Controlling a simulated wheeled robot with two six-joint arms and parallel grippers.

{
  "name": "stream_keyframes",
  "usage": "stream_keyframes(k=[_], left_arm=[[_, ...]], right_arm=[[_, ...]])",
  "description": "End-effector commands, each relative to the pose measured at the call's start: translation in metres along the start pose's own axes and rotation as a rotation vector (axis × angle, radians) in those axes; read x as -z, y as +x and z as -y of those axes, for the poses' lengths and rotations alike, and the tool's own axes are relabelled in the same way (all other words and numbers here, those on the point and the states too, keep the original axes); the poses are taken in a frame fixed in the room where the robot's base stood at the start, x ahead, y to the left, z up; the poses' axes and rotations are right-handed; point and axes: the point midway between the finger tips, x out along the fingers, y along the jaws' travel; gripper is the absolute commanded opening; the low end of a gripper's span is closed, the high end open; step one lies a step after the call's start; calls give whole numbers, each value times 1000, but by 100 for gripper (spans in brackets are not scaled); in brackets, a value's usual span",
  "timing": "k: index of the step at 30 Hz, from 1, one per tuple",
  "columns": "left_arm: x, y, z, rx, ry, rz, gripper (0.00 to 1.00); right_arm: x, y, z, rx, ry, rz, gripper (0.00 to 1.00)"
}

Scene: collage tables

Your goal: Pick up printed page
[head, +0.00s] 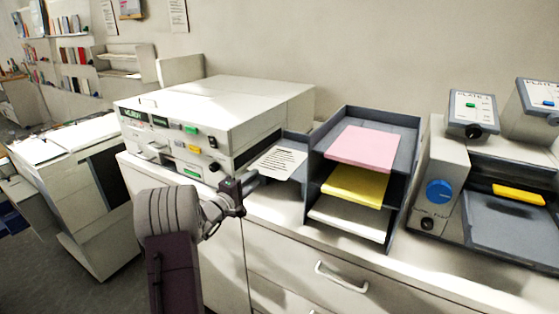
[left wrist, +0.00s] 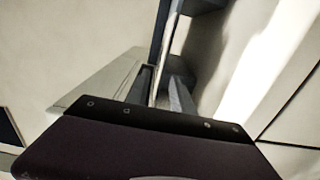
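The printed page (head: 278,162), white with dark lines of text, lies on the grey output tray (head: 297,180) at the right side of the printer (head: 190,125). My left gripper (head: 251,181) is beside the printer's front right corner, just left of and in front of the page. A gap shows between the gripper and the page in the head view. Its fingers are small and partly hidden there, so I cannot tell whether they are open. The left wrist view shows the dark gripper body, and I cannot make out the page. My right gripper is not in view.
A grey tiered tray (head: 400,205) with pink (head: 365,147), yellow (head: 355,185) and white sheets stands close right of the page. A machine with a blue knob (head: 439,192) stands farther right. The counter drawer has a handle (head: 341,279). Another machine (head: 80,190) stands left.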

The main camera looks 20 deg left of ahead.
Motion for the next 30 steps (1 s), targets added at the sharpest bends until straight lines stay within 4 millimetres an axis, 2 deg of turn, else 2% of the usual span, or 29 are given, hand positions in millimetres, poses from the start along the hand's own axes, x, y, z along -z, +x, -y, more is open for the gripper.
stream_keyframes(k=[1,6,13,16,30], left_arm=[[-4,10,-3,1,-1,5,28],[-4,32,0,0,0,2,28],[-3,33,1,0,0,1,28],[-3,33,1,0,0,1,0],[-3,33,-5,-1,1,1,0]], right_arm=[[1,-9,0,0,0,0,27],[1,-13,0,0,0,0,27],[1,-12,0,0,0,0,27],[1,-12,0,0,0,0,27],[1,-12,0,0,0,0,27]])
